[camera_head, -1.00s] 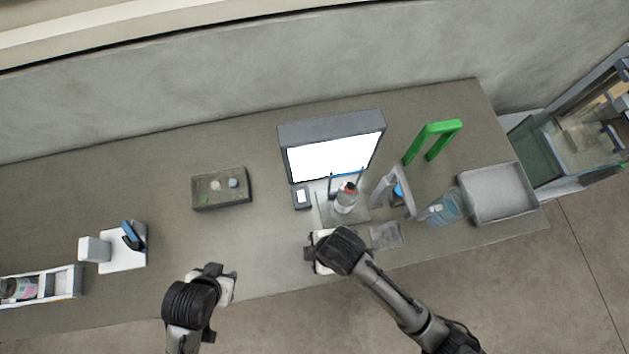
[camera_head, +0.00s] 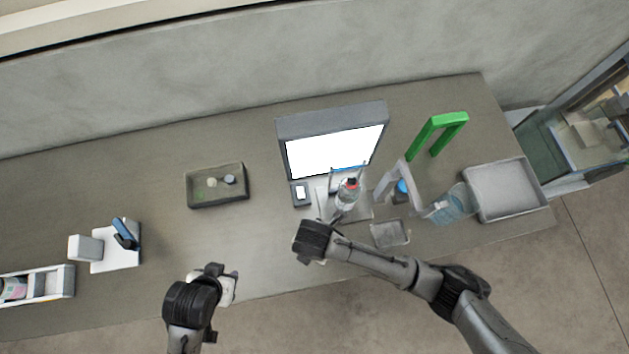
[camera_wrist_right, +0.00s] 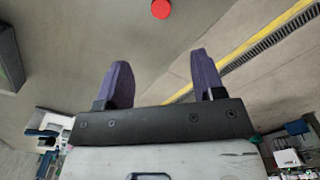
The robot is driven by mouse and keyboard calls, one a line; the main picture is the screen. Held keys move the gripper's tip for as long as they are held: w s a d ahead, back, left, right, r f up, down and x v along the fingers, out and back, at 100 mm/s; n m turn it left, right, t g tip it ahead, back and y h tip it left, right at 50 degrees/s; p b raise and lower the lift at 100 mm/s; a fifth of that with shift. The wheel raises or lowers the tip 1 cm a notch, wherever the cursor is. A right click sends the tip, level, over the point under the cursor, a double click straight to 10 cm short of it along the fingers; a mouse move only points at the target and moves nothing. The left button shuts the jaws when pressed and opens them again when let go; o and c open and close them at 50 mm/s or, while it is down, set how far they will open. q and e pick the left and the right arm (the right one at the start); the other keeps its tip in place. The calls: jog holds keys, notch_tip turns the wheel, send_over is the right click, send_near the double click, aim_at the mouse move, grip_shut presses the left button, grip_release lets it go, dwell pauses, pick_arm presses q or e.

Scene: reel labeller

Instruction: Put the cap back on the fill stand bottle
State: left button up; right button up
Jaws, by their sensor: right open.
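A clear bottle (camera_head: 346,196) with a red top (camera_head: 351,182) stands upright in front of the bright panel, beside a thin frame with a blue bar. In the right wrist view a round red piece (camera_wrist_right: 161,9) shows at the top edge, beyond the fingertips; I cannot tell whether it is the bottle's top or a separate cap. My right gripper (camera_wrist_right: 162,75) is open with nothing between its purple fingers.
A dark tray (camera_head: 203,200) with small round pieces lies left of the bright panel (camera_head: 335,152). A white arch (camera_head: 390,182), green arch (camera_head: 438,123), small clear tray (camera_head: 390,235), tilted clear bottle (camera_head: 452,204) and grey bin (camera_head: 503,190) crowd the right.

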notch_tip(320, 180, down, 8)
jog(key=shift+r, duration=0.1)
jog(key=shift+f, duration=0.2)
dwell(0.3)
jog(key=shift+w+d+f, duration=0.1)
jog(key=shift+d+f, duration=0.05)
jog(key=shift+f, duration=1.1)
jog(key=shift+d+f, duration=0.1)
jog(key=shift+f, duration=1.15)
jog(key=shift+c, duration=0.4)
jog(key=c, duration=0.9)
